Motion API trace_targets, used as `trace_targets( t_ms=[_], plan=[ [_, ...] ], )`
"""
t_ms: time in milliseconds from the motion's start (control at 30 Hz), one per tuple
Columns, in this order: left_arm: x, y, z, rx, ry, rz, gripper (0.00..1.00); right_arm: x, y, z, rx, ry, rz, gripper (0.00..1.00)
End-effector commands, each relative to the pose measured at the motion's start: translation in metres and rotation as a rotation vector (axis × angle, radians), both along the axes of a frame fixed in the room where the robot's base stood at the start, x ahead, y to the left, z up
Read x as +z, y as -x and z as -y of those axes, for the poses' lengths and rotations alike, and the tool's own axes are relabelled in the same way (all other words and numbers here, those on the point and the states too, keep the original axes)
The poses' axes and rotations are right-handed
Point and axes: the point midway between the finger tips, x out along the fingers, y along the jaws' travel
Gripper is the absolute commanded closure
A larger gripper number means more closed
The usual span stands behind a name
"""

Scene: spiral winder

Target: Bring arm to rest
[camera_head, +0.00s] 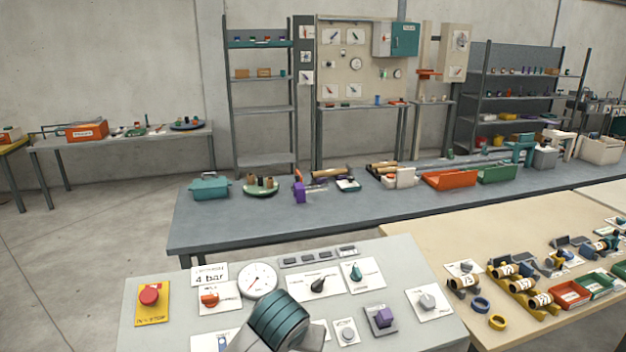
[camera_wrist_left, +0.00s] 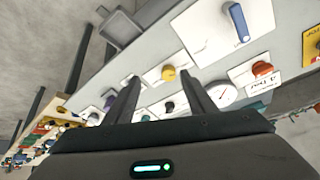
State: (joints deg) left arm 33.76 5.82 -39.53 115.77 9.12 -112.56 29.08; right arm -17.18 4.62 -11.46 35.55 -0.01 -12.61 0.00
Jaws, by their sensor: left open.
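My left gripper (camera_wrist_left: 161,79) shows in the left wrist view with its two dark fingers spread apart and nothing between them. It points towards the sloped control panel (camera_wrist_left: 275,30), and I cannot tell how far off the panel is. In the head view a teal-banded grey part, which looks like my arm, stands in front of the panel (camera_head: 150,280) and hides its lower middle. The fingers cannot be made out there. My right gripper is in neither view.
The panel carries a red stop button (camera_head: 149,295), an orange knob (camera_head: 209,299), a gauge (camera_head: 258,280), a black knob (camera_head: 317,285) and a purple knob (camera_head: 384,317). A grey bench (camera_head: 330,215) stands behind. A beige table (camera_head: 425,240) with parts is at right. Floor is free at left.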

Motion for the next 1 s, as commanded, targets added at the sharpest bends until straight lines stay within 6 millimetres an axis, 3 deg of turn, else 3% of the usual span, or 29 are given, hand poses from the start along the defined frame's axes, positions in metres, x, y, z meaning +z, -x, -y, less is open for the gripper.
trace_targets(
  t_ms=[200,500,800,1000],
  plan=[
    [-0.057,0.047,-0.016,-0.013,0.068,-0.062,0.5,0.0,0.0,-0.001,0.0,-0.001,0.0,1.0],
    [-0.123,0.123,-0.053,0.003,0.124,-0.122,0.5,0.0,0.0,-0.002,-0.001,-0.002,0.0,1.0],
    [-0.17,0.21,-0.104,0.042,0.119,-0.169,0.5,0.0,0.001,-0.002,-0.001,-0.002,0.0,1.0],
    [-0.186,0.264,-0.138,0.064,0.086,-0.192,0.5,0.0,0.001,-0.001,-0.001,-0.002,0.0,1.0]
  ],
)
